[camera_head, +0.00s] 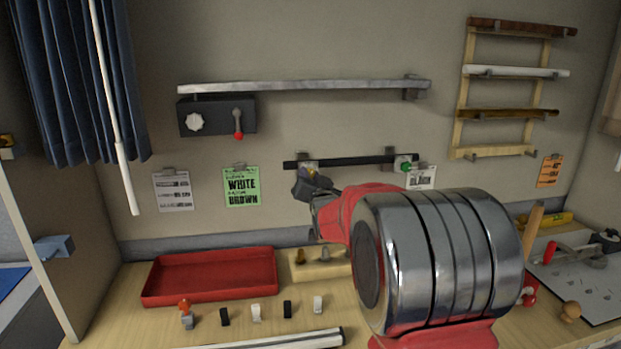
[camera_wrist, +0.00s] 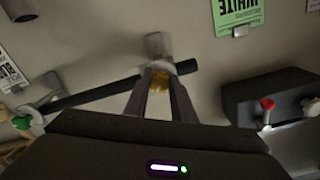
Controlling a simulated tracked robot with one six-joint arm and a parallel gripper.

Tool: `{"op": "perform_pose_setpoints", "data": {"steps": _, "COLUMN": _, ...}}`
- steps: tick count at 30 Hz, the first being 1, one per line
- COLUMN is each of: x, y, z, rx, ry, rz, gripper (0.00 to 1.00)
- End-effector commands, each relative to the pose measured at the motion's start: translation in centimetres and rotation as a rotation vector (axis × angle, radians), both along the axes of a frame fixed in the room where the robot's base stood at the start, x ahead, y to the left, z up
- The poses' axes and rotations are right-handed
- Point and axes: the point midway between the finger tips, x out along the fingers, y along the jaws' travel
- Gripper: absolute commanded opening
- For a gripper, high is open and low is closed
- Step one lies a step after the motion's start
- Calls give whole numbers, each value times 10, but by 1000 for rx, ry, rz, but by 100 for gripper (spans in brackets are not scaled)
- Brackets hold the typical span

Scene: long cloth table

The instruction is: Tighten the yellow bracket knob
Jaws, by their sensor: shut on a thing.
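The yellow bracket knob (camera_wrist: 158,82) sits between my fingertips in the wrist view, at the grey bracket (camera_wrist: 155,50) that carries one end of the black rod (camera_wrist: 95,92). In the head view the same bracket is the left one (camera_head: 307,160), and the knob is mostly hidden by the fingers. My gripper (camera_head: 312,182) is shut on the knob, its fingers pointing at the wall; it also shows in the wrist view (camera_wrist: 158,90). The black rod (camera_head: 350,160) looks slightly tilted in the wrist view. How tight the knob is cannot be seen.
A bracket with a green knob (camera_head: 405,167) holds the rod's right end. A dark box with a red-tipped lever (camera_head: 238,126) is on the wall at upper left. Below are a red tray (camera_head: 212,252) and several small clips on the table. Wall labels hang nearby.

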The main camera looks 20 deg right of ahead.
Motion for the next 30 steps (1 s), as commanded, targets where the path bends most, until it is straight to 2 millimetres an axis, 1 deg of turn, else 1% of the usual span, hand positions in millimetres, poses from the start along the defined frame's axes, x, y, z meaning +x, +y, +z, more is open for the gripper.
{"op": "perform_pose_setpoints", "data": {"steps": 21, "x": -1, "y": -2, "z": -1, "rx": 658, "ry": -170, "rz": -4, "gripper": 1}}
{"op": "perform_pose_setpoints", "data": {"steps": 30, "x": -1, "y": -2, "z": -2, "rx": 903, "ry": -233, "rz": -5, "gripper": 1}}
